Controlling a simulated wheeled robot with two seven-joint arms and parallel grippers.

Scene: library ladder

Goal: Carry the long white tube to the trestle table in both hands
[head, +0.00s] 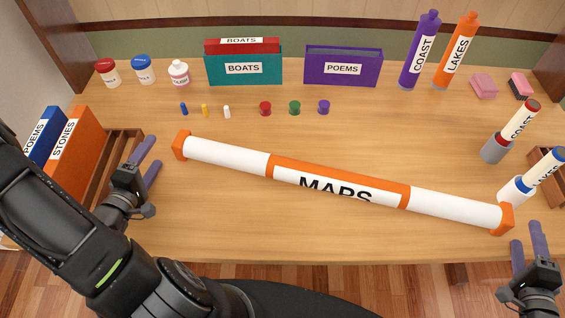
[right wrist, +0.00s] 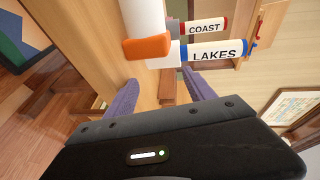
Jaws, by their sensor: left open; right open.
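The long white tube (head: 228,157) lies slantwise on the wooden table (head: 150,220). It has orange end caps and an orange band with a white label reading MAPS. My left gripper (head: 150,160) is open and empty, just left of the tube's left cap and apart from it. My right gripper (head: 529,241) is open and empty at the table's front right, near the right cap and apart from it. In the right wrist view the tube's orange cap (right wrist: 147,47) shows beyond the open fingers of my right gripper (right wrist: 160,95). I cannot tell whether this table is the trestle table.
Purple (head: 420,50) and orange (head: 456,50) bottles, a teal box (head: 243,68) and a purple box (head: 343,67) stand behind. STONES (head: 70,150) and POEMS (head: 38,138) binders stand at left.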

